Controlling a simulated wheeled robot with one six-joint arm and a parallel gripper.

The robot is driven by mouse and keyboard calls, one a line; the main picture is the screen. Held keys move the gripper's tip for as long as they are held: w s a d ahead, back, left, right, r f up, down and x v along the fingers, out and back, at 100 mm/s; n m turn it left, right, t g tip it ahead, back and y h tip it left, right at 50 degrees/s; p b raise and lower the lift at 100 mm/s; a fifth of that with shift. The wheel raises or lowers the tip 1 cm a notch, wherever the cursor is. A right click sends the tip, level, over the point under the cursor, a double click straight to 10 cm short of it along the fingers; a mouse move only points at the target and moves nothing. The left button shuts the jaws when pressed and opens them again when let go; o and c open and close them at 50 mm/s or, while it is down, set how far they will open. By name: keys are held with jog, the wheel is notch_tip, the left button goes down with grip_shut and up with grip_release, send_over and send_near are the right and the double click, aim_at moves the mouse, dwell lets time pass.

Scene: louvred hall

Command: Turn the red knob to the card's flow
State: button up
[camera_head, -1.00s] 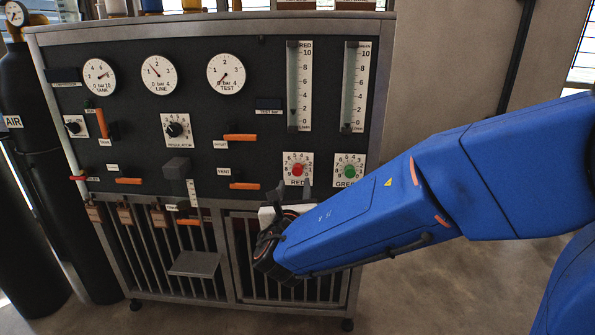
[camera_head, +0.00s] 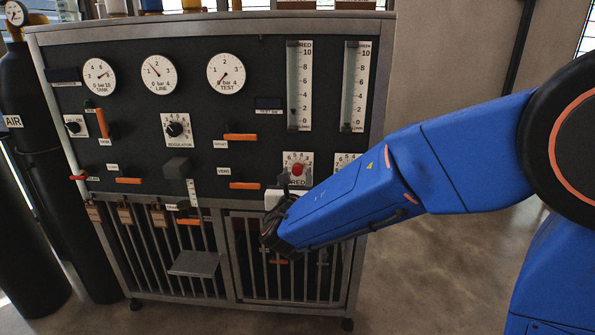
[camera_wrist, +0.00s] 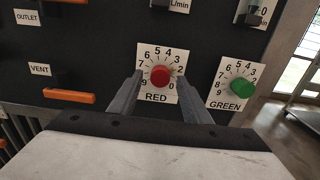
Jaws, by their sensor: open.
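The red knob (camera_wrist: 160,76) sits on a white numbered dial plate labelled RED (camera_wrist: 156,97); its pointer setting is too small to read surely. The knob also shows in the head view (camera_head: 297,169). My gripper (camera_wrist: 160,80) is open, its two fingers to the left and right of the red knob in the wrist view. I cannot tell whether they touch it. In the head view my gripper (camera_head: 294,181) is just below the knob. The RED flow tube (camera_head: 292,85) above has its dark float near the bottom. I cannot make out a card with a flow value.
The green knob (camera_wrist: 242,87) is close to the right of the red one. The VENT lever (camera_wrist: 69,96) with its orange handle is to the left. Several gauges and levers cover the panel (camera_head: 210,130). Barred doors (camera_head: 215,250) are below; open floor lies right.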

aim_at(298, 169)
jog(key=shift+w, duration=1.3)
grip_shut()
dwell(0.7)
